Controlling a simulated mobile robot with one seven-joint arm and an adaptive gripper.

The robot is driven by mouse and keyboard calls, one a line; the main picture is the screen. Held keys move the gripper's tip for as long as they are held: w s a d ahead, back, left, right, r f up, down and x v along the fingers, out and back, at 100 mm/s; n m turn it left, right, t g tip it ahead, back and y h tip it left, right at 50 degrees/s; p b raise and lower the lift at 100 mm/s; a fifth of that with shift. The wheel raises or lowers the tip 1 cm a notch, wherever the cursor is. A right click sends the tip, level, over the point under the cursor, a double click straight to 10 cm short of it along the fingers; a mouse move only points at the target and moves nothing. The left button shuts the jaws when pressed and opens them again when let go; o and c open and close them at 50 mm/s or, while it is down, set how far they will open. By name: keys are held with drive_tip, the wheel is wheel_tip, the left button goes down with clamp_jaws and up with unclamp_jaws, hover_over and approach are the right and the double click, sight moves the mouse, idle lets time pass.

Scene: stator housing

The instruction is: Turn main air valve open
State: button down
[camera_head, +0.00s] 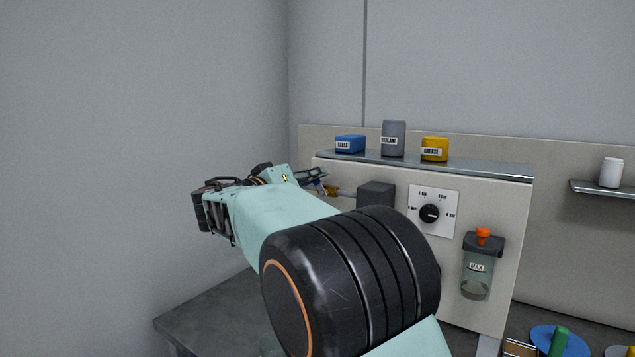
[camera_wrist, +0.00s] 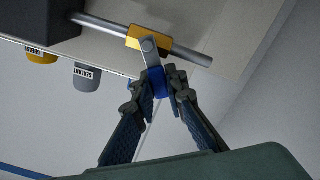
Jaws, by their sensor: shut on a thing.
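The main air valve (camera_wrist: 148,38) has a yellow-brass body on a grey pipe (camera_wrist: 190,52). Its grey lever ends in a blue grip (camera_wrist: 155,82). In the wrist view the lever points across the pipe, not along it. My gripper (camera_wrist: 157,88) is shut on the blue grip, with one finger on each side. In the head view my gripper (camera_head: 318,180) is at the left edge of the panel, and the valve (camera_head: 331,190) is small and partly covered by my arm.
A blue box (camera_head: 350,144), grey bottle (camera_head: 393,139) and yellow tub (camera_head: 434,149) stand on top. A grey wall is at left.

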drive_tip(key=n, duration=0.1)
drive_tip(key=f+n, duration=0.1)
drive_tip(key=n, duration=0.1)
drive_tip(key=shift+w+a, duration=0.2)
drive_tip(key=shift+a, duration=0.2)
drive_tip(key=shift+w+a+f+n, duration=0.15)
drive_tip(key=shift+f+n, duration=0.3)
drive_tip(key=shift+n, duration=0.9)
drive_tip(key=shift+w+a+f+n, duration=0.15)
drive_tip(key=shift+f+n, duration=0.35)
drive_tip(key=shift+n, duration=0.8)
drive_tip(key=shift+a+f+n, duration=0.15)
drive_tip(key=shift+f+n, duration=0.3)
drive_tip(key=shift+n, duration=0.9)
drive_tip(key=shift+f, duration=0.1)
drive_tip(key=c, duration=1.9)
unclamp_jaws()
drive_tip(key=shift+c, duration=0.2)
